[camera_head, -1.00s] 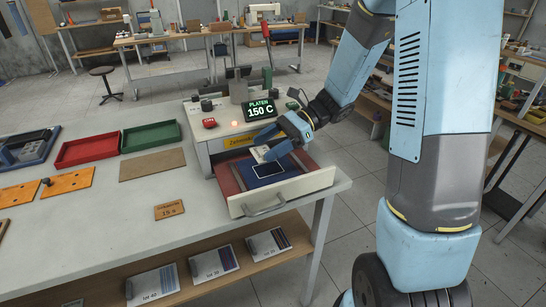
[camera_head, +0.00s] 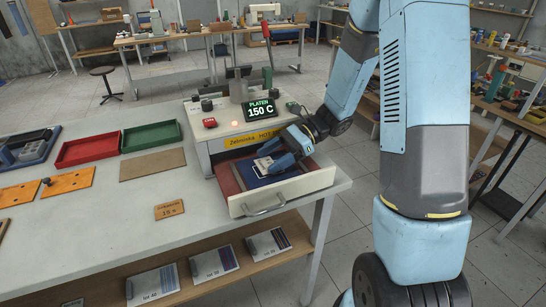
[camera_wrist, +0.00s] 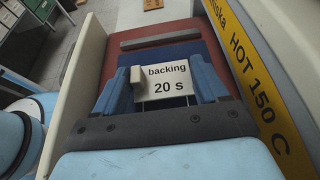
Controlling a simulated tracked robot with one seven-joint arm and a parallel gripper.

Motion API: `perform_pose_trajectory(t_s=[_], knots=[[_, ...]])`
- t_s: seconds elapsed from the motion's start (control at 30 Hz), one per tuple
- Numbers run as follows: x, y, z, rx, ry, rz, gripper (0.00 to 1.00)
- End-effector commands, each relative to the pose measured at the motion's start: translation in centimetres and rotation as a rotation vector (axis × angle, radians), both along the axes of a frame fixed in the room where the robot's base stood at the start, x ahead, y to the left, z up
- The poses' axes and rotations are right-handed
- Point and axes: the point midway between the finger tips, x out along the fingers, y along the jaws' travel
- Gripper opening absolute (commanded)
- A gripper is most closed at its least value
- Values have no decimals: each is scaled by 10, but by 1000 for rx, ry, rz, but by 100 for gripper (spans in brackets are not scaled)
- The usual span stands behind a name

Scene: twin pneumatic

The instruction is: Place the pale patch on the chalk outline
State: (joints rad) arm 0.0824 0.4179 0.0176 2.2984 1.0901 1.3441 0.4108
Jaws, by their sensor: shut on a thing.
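The pale patch (camera_wrist: 168,86), printed "backing 20 s", is between the two blue fingers of my gripper (camera_wrist: 163,80) in the wrist view. My gripper (camera_head: 274,166) is shut on it, low over the blue cloth (camera_head: 280,178) in the open press drawer. A small pale edge of the patch (camera_head: 262,163) shows beside the fingers in the head view. The chalk outline on the cloth is mostly or wholly hidden by my gripper and the patch. I cannot tell whether the patch touches the cloth or lines up with the outline.
The drawer (camera_head: 292,189) has a pale front with a handle, and a red bed. The press (camera_head: 226,130) behind it reads "PLATEN 150 C", and its yellow strip (camera_wrist: 262,85) reads "HOT 150 C". Red (camera_head: 88,149) and green (camera_head: 151,136) trays stand left on the bench.

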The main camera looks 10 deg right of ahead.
Motion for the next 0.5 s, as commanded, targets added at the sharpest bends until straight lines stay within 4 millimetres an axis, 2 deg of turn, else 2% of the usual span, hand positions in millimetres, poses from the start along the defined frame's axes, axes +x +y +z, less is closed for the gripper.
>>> perform_pose_trajectory(t_s=[0.5], knots=[[0, -1, -11, 1, 2, -2, 45]])
